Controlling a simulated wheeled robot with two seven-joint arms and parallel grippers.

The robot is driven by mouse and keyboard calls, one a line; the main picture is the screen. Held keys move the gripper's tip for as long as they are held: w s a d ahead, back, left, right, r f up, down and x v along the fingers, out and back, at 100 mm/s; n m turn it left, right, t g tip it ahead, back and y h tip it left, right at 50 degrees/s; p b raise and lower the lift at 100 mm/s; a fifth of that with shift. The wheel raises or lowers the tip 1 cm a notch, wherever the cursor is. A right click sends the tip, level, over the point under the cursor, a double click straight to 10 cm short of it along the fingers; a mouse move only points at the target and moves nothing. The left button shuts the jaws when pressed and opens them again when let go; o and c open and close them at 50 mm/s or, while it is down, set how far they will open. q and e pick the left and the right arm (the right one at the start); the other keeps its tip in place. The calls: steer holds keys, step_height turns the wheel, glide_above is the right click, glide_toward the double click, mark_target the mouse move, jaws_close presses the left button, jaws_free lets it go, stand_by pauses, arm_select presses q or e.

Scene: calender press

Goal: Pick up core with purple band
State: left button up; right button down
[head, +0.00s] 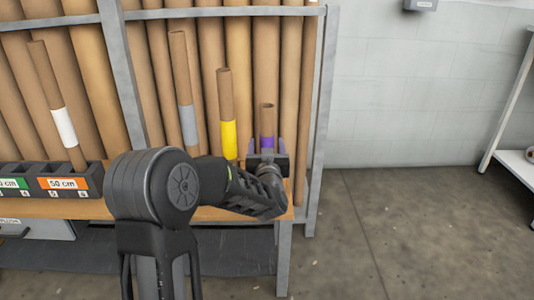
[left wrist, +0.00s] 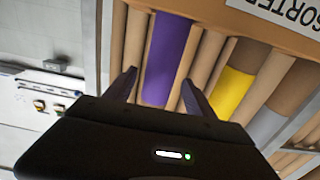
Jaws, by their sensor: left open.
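The core with the purple band (head: 267,118) stands upright at the right end of the bench, the shortest core in the row. Its purple band also shows in the left wrist view (left wrist: 166,60), between the two fingers. My left gripper (head: 267,150) is open, with a finger on each side of the purple band in the head view. In the left wrist view the left gripper (left wrist: 160,88) has a gap between its fingers and the band; I cannot tell whether either finger touches it. The core's lower end is hidden behind the gripper. My right gripper is not in view.
A yellow-banded core (head: 229,135) stands just left of the gripper, then a grey-banded core (head: 185,115). A white-banded core (head: 63,125) leans at the far left in a dark holder labelled 50 cm. Tall brown tubes fill the rack behind. The floor (head: 400,240) at right is clear.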

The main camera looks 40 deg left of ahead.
arm_select(q)
steer(key=x, duration=0.1)
steer(key=b+x, duration=0.1)
steer(key=x, duration=0.1)
steer(key=shift+w+a+f+b, duration=0.15)
steer(key=shift+w+f+b, duration=0.15)
steer(key=shift+w+b, duration=0.1)
steer(key=shift+w+a+r, duration=0.1)
steer(key=shift+w+a, duration=0.2)
steer(key=shift+w, duration=0.05)
steer(key=shift+c, duration=0.4)
jaws_close()
